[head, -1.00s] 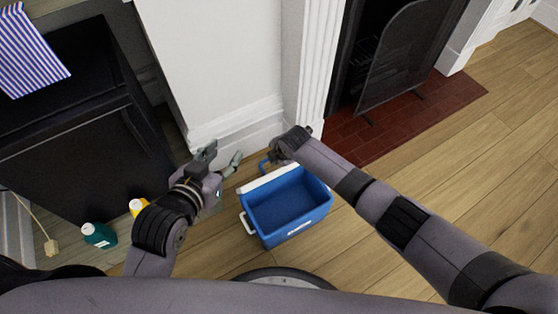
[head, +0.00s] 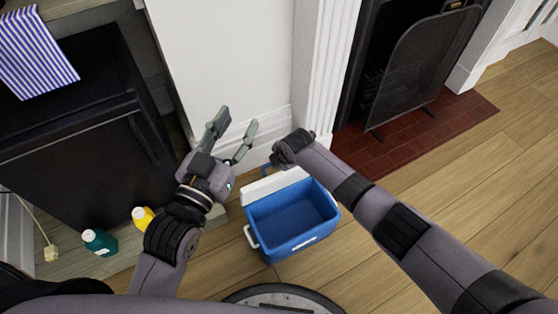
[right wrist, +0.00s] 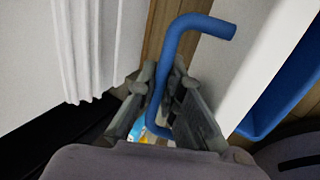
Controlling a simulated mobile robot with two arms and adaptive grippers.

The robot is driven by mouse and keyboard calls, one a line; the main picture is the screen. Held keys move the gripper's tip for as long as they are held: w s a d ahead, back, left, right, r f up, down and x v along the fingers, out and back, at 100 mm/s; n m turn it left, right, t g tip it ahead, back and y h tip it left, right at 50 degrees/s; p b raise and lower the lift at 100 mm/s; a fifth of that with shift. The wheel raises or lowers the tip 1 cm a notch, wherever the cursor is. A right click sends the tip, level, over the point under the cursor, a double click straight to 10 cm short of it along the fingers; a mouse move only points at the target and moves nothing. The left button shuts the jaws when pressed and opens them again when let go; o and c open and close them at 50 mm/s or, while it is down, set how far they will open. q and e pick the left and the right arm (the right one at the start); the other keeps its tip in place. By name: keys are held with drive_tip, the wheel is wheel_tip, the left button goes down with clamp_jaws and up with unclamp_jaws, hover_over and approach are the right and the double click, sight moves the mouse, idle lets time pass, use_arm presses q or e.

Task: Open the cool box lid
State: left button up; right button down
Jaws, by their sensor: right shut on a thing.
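The cool box (head: 293,222) is blue and stands open on the wooden floor, its empty inside showing. Its white lid (head: 275,186) is raised at the far side, towards the wall; it also shows in the right wrist view (right wrist: 232,75). My right gripper (right wrist: 165,100) is shut on the blue lid handle (right wrist: 180,55). In the head view the wrist hides most of this grip, with a bit of blue showing beside it. My left gripper (head: 236,128) is open and empty, its fingers spread, up and left of the box near the wall.
A teal bottle (head: 99,242) and a yellow bottle (head: 143,216) stand at the left by a black cabinet (head: 80,140). A fireplace with a mesh screen (head: 420,65) and red brick hearth (head: 440,115) is behind right. Floor to the right is clear.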

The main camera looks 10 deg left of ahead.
drive_tip(key=c, duration=1.7)
unclamp_jaws()
drive_tip(key=shift+r, duration=0.1)
drive_tip(key=v, duration=1.2)
